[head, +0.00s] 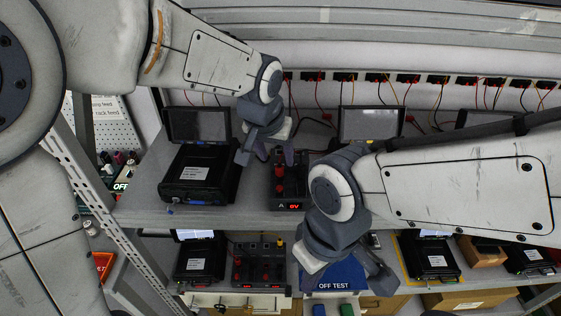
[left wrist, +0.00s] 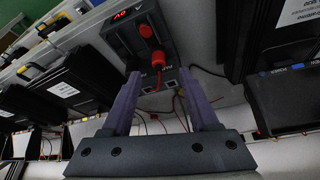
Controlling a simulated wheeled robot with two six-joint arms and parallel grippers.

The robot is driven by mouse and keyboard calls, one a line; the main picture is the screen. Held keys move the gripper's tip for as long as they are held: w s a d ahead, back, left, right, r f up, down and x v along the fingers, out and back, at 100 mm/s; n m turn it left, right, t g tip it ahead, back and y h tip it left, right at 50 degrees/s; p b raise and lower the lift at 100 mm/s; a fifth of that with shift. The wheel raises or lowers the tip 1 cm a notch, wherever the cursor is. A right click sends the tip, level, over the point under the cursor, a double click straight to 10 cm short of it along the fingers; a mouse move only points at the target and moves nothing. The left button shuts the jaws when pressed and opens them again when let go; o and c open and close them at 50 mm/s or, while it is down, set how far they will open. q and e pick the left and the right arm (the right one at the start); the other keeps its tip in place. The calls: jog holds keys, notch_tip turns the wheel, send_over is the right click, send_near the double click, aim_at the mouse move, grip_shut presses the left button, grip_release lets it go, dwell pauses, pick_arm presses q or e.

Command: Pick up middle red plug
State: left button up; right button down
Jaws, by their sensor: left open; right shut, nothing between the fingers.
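A dark power unit (head: 290,206) with a lit red display stands on the upper shelf, with red plugs (head: 280,171) on its face. In the left wrist view, one red plug (left wrist: 158,60) sticks out toward my left gripper (left wrist: 160,92), and another (left wrist: 146,31) is closer to the display. I cannot tell which is the middle one. My left gripper (head: 275,154) is open and empty, its purple fingers on either side of the nearer plug's line, apart from it. My right gripper (head: 347,265) is shut and empty in front of the lower shelf; its fingertips are mostly hidden.
A black case (head: 198,178) with a screen stands left of the unit, and another screen (head: 370,123) stands right of it. A second unit with red plugs (head: 258,268) is on the lower shelf, left of a blue OFF TEST bin (head: 334,276). Wires hang along the back wall.

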aim_at(279, 167)
pick_arm(q)
jog(key=p+x, duration=0.1)
jog(key=x, duration=0.5)
jog(key=shift+s, duration=0.1)
grip_shut()
